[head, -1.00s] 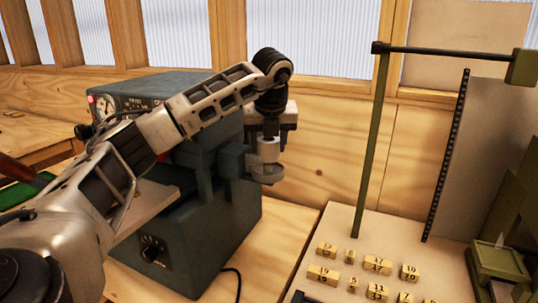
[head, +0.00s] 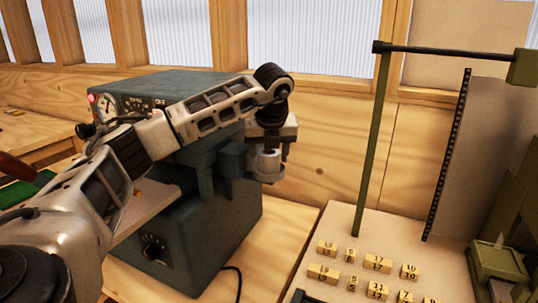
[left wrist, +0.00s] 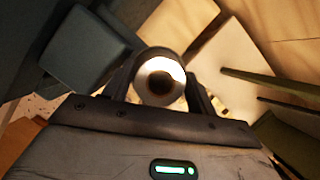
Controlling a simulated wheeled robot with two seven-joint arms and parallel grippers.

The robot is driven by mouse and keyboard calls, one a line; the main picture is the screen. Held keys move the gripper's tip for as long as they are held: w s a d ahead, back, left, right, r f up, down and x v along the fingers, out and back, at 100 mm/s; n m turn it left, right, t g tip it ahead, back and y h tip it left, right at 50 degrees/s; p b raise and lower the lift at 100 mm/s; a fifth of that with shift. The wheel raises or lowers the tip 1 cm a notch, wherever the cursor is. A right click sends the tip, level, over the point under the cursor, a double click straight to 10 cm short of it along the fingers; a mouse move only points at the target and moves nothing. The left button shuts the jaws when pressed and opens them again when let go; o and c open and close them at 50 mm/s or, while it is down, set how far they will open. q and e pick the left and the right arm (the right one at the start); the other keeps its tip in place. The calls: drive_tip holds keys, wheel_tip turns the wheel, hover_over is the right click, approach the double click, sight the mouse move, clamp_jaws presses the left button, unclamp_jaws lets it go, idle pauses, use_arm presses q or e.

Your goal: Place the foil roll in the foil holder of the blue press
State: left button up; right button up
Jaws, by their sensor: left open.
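The blue press (head: 200,235) is the dark blue-grey machine at the left centre of the head view. Its grey foil holder (head: 266,176) juts out on its right side. The pale foil roll (head: 266,158) is upright at the holder, its lower part down in or against it; exact seating cannot be told. My left gripper (head: 269,148) points down from above, open, its fingers either side of the roll's upper part. In the left wrist view the roll (left wrist: 148,84) shows end-on as a shiny ring with a dark core between the fingers. My right gripper is out of view.
A block of the press (left wrist: 85,48) is close beside the left gripper in the wrist view. A board with numbered wooden blocks (head: 378,264) and a green post (head: 372,150) stand to the right. Bare wooden bench (head: 275,235) lies between press and board.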

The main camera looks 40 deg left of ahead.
use_arm(q)
drive_tip(key=v, duration=1.1)
drive_tip(key=shift+d+r+b, duration=0.15)
drive_tip(key=shift+r+b, duration=0.1)
drive_tip(key=shift+b, duration=0.1)
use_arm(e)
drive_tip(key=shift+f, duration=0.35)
use_arm(q)
drive_tip(key=shift+s, duration=0.1)
